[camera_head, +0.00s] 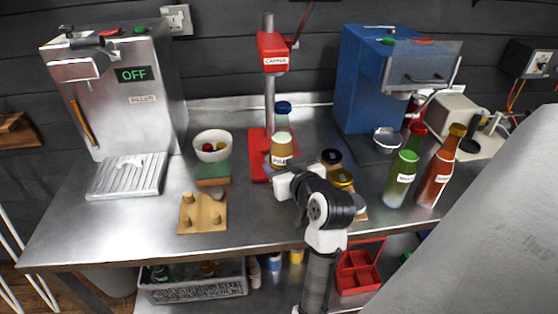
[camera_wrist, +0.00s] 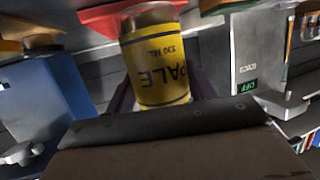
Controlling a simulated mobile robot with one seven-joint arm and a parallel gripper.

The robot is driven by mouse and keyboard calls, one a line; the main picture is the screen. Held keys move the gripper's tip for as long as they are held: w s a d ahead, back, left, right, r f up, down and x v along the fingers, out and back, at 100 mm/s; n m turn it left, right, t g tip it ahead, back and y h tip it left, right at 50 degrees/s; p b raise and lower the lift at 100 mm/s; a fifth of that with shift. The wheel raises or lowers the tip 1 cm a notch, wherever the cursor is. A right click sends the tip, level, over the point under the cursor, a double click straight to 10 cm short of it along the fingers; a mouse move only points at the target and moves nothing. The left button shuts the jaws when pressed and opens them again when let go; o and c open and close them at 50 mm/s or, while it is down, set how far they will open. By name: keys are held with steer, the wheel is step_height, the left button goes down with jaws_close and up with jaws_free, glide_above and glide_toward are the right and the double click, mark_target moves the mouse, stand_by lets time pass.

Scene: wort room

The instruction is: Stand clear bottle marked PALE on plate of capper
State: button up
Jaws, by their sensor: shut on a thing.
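I cannot tell whether the bottle touches the plate.
A filler (camera_head: 130,100) reading OFF stands left, a blue machine (camera_head: 365,85) right. A white bowl (camera_head: 213,137), a green-topped sponge (camera_head: 213,174) and a pegged wooden board (camera_head: 202,214) lie left of the capper. Green (camera_head: 402,175) and red (camera_head: 437,175) bottles stand right.

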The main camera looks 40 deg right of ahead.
steer(key=shift+w+d+f, duration=0.1)
steer(key=shift+w+d, duration=1)
steer(key=shift+w, duration=0.7)
steer(key=shift+w+d, duration=1.15)
steer(key=shift+w, duration=0.7)
steer(key=shift+w+d+f, duration=0.1)
steer(key=shift+w+d, duration=1)
steer(key=shift+w, duration=0.7)
steer(key=shift+s, duration=0.15)
steer(key=shift+f+b, duration=0.4)
steer(key=shift+b, duration=0.05)
steer(key=o, duration=0.9)
steer(key=shift+o, duration=0.6)
steer(key=shift+f, duration=0.15)
